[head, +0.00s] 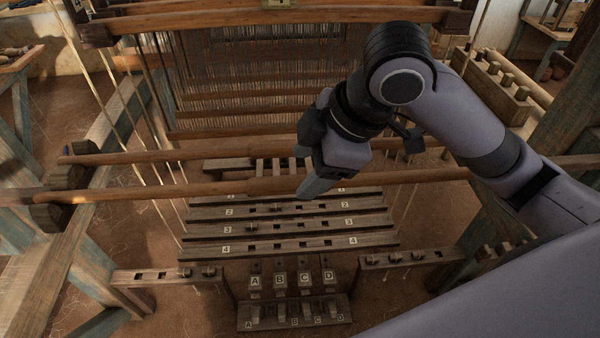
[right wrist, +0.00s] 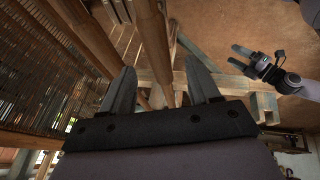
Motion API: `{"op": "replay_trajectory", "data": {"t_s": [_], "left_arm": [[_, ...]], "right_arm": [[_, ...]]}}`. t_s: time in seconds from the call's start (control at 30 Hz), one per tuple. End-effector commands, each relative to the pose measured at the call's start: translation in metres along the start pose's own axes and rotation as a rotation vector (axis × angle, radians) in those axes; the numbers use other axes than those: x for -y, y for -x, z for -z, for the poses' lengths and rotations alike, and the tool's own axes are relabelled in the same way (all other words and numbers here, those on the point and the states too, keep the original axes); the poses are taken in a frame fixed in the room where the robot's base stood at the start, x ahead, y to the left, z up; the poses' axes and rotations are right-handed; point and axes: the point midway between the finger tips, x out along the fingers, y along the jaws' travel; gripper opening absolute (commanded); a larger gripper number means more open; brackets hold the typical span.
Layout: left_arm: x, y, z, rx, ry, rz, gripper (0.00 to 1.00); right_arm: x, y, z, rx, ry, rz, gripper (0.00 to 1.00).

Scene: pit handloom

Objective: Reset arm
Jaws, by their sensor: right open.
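My right arm comes in from the right in the head view, with my right gripper (head: 313,186) pointing down over the front of the loom, above the numbered wooden bars (head: 290,226). In the right wrist view its two grey fingers (right wrist: 160,88) are spread with nothing held between them. Wooden beams of the loom pass behind the fingers there; I cannot tell whether they touch. My left gripper (right wrist: 242,58) shows small at the upper right of the right wrist view, its two fingers apart and empty. It is not in the head view.
Two long round wooden beams (head: 130,193) cross the loom near my right gripper. Lettered pedals (head: 280,281) stand low in front. A slotted wooden block with pegs (head: 492,85) is at the upper right. Thin cords hang at both sides. Brown floor shows at the left.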

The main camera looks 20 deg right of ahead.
Motion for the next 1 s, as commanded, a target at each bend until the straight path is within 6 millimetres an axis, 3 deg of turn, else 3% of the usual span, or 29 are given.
{"op": "replay_trajectory", "data": {"t_s": [0.13, 0.47, 1.0], "left_arm": [[0.000, 0.000, 0.000, -0.001, 0.000, 0.000, 0.65], [0.000, 0.000, 0.001, -0.001, 0.000, 0.000, 0.65], [0.000, 0.001, 0.002, -0.001, 0.000, 0.000, 0.65]], "right_arm": [[-0.001, 0.022, 0.001, -0.002, 0.001, -0.004, 0.61], [0.000, 0.035, 0.000, 0.000, 0.000, -0.002, 0.61], [-0.001, 0.087, 0.000, -0.001, 0.001, -0.003, 0.61]]}}
